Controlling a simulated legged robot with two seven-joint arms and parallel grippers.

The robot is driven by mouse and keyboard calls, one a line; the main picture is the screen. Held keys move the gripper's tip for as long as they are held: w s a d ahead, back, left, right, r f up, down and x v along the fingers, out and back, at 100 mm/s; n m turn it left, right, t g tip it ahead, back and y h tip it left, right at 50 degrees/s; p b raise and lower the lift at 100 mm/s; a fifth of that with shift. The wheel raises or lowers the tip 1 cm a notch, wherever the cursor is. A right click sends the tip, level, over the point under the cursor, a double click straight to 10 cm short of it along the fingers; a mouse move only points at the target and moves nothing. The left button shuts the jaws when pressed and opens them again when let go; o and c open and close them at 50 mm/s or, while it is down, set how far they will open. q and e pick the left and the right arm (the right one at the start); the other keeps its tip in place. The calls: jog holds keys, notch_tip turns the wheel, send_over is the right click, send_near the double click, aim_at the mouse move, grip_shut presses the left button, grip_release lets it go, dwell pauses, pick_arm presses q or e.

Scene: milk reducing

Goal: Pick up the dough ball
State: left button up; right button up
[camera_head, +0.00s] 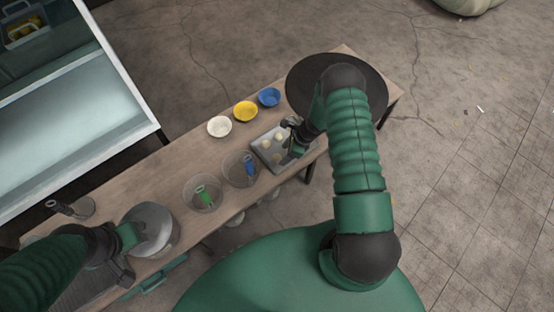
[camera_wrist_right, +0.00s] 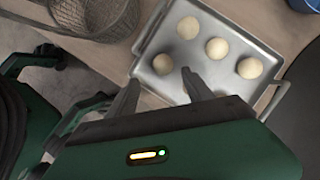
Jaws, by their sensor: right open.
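Several pale, round dough balls lie apart on a grey metal tray (camera_head: 262,157) on the table. In the right wrist view the tray (camera_wrist_right: 262,105) holds one ball (camera_wrist_right: 163,64) at the left, one (camera_wrist_right: 188,27) at the far side, one (camera_wrist_right: 217,48) in the middle and one (camera_wrist_right: 250,67) at the right. My right gripper (camera_wrist_right: 161,78) is open and empty over the tray's near edge; the left ball shows just beyond the gap between its fingertips. In the head view the right gripper (camera_head: 292,143) partly hides the tray. My left gripper (camera_head: 122,246) is beside a metal pot (camera_head: 150,225); its fingers are unclear.
White (camera_head: 219,127), yellow (camera_head: 245,111) and blue (camera_head: 269,97) bowls stand behind the tray. Two round wire baskets (camera_head: 202,194) (camera_head: 240,170), with a green and a blue tool, stand left of it. A dark round disc (camera_head: 305,77) is at the table's right end.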

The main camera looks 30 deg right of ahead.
aim_at(280, 156)
jog(key=x, duration=0.1)
jog(key=b+x, duration=0.1)
jog(key=x, duration=0.1)
jog(key=b+x, duration=0.1)
jog(key=x, duration=0.1)
jog(key=shift+w+d, duration=0.3)
jog(key=shift+w+a+f, duration=0.1)
jog(key=shift+a+f, duration=0.1)
jog(key=shift+f, duration=0.05)
jog(key=shift+a+r, duration=0.15)
jog(key=c, duration=0.8)
jog(key=shift+c, duration=1.1)
